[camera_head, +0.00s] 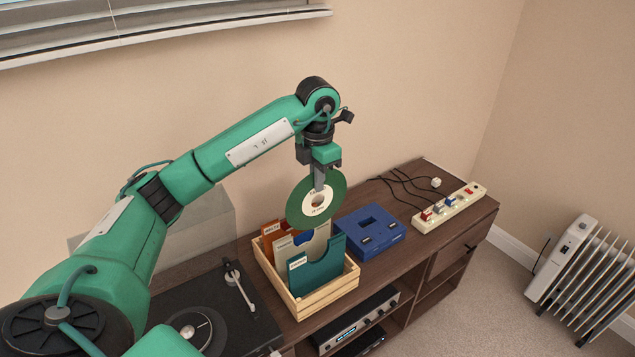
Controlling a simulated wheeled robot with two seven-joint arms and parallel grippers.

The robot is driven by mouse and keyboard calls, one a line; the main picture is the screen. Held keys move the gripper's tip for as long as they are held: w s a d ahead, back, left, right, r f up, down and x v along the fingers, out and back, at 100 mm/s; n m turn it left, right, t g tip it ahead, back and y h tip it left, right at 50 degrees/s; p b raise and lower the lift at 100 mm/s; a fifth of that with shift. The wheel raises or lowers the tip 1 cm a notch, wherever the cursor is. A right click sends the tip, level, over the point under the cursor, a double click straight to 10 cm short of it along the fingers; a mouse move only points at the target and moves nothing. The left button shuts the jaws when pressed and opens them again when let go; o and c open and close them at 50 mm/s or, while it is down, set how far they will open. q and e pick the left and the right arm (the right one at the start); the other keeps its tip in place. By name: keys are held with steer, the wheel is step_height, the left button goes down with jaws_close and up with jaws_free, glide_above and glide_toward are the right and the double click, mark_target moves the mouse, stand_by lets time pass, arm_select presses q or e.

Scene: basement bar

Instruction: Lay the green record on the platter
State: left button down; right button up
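The green record (299,213), with a cream label and a centre hole, hangs upright above the wooden crate. My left gripper (319,182) is at the record's upper part, pointing down, with its fingers closed on it. The turntable platter (205,318) is at the lower left on the cabinet, partly hidden by my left arm. It has a shiny round piece (190,330) near its middle. The tonearm (238,283) is on the platter's right side. My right gripper is not in view.
The wooden crate (318,300) holds several record sleeves beside the turntable. A blue box (369,232) and a power strip (449,208) with cables stand farther right on the cabinet (400,182). A receiver (357,321) is on the shelf below. A white radiator (585,265) stands on the floor.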

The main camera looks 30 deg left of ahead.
arm_select(q)
steer(key=shift+r+p, duration=2.15)
steer(key=shift+r, duration=1.35)
steer(key=shift+f, duration=0.1)
